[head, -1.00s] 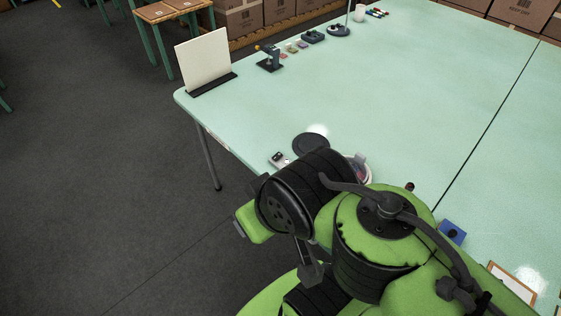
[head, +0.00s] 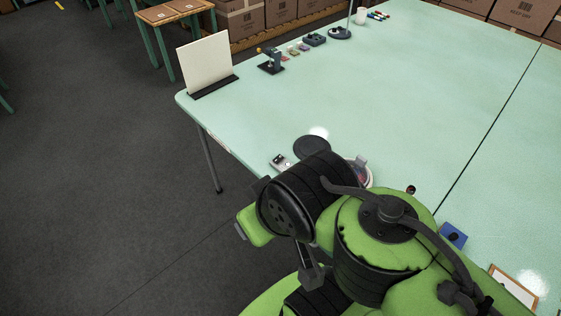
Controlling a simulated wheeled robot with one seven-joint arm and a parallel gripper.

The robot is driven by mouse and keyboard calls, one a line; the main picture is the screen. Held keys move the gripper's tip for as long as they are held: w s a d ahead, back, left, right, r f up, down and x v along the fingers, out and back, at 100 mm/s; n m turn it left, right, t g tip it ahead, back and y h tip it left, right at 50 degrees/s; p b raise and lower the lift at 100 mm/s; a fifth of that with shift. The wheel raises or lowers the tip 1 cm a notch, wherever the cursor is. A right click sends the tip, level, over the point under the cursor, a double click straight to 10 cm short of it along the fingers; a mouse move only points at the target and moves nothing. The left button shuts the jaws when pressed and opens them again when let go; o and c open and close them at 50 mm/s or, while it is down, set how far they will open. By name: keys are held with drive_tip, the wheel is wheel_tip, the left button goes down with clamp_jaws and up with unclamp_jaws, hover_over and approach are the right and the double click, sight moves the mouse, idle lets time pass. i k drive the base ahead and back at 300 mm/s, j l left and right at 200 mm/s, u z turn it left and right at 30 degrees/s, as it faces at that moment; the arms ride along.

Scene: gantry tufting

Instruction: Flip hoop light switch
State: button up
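A small pale box with dark parts on top (head: 280,161) sits near the left edge of the mint-green table; it may be the switch, but its details are too small to tell. My green and black arm covers the near part of the table. My gripper is hidden behind the arm links, so its relation to these things does not show.
A white upright panel (head: 208,63) stands at the table's far left corner. A small dark stand (head: 270,63) and several small items line the far edge. A blue box with a black knob (head: 453,235) and a framed board (head: 514,286) lie at right. The table's middle is clear.

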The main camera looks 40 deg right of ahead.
sight(278, 159)
drive_tip(key=i, duration=0.85)
